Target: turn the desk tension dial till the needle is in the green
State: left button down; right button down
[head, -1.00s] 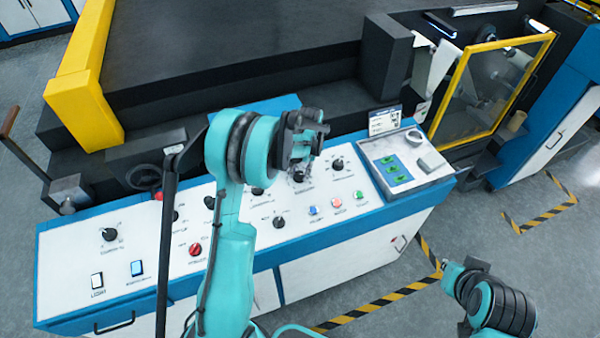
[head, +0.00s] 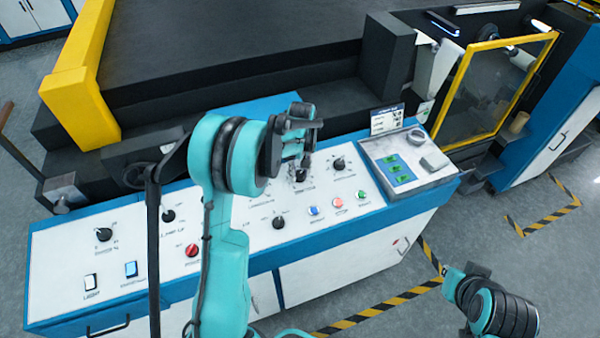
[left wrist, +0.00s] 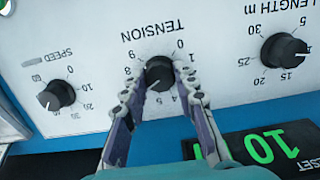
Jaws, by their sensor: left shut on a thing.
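The black tension dial (left wrist: 160,73) sits on the white desk panel under the printed word TENSION, with a number scale around it. My left gripper (left wrist: 162,88) is shut on this dial, one finger on each side. In the head view my left gripper (head: 300,160) reaches down to the dial (head: 302,176), which it partly covers. I cannot make out a needle or a green zone in either view. My right gripper (head: 450,270) is small at the lower right, away from the desk; its jaws are unclear.
The speed knob (left wrist: 55,95) and length knob (left wrist: 284,50) flank the dial. A green number display (left wrist: 268,147) lies close by. The head view shows a red knob (head: 192,250), several push buttons and a grey panel (head: 408,160) on the desk.

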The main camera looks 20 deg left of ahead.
aim_at(300, 175)
pick_arm(q)
jog(key=shift+n, duration=0.3)
jog(key=c, duration=1.2)
grip_release()
jog(key=r, duration=1.2)
jog(key=shift+s+d, duration=0.15)
jog(key=shift+s, duration=0.05)
